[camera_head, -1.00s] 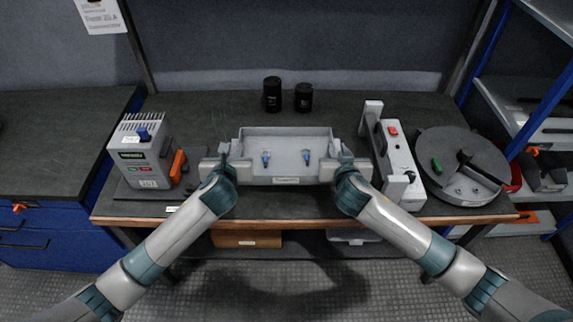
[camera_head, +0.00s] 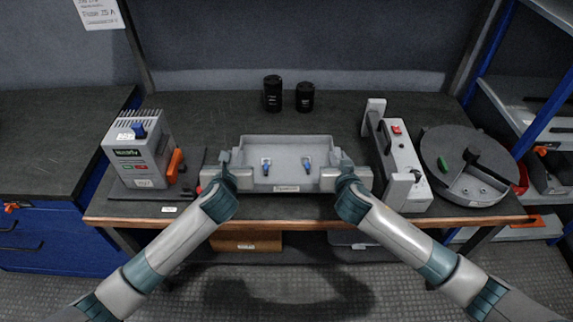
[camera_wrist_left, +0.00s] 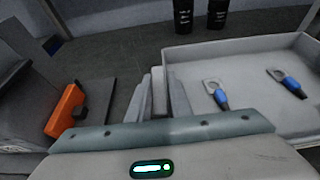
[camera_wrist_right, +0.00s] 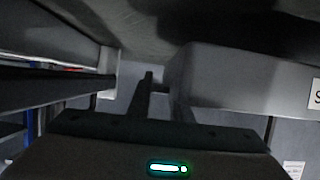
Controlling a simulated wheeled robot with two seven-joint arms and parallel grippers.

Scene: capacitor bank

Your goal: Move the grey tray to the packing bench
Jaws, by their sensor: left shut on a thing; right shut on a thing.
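The grey tray (camera_head: 285,148) is at the middle of the dark workbench top, near its front edge, and looks level. Two blue-sleeved lugs (camera_head: 266,167) lie in it, and they also show in the left wrist view (camera_wrist_left: 221,97). My left gripper (camera_head: 222,172) is shut on the tray's left end. My right gripper (camera_head: 346,172) is shut on its right end. The right wrist view shows the tray's side wall (camera_wrist_right: 240,75) with part of a white label. Whether the tray's underside touches the bench top is hard to tell.
A grey boxed device (camera_head: 135,150) with an orange handle stands left of the tray. A grey handled unit (camera_head: 398,155) stands close to its right, with a round grey drum (camera_head: 470,165) beyond. Two black cylinders (camera_head: 272,94) stand behind. Blue shelving (camera_head: 540,120) is at far right.

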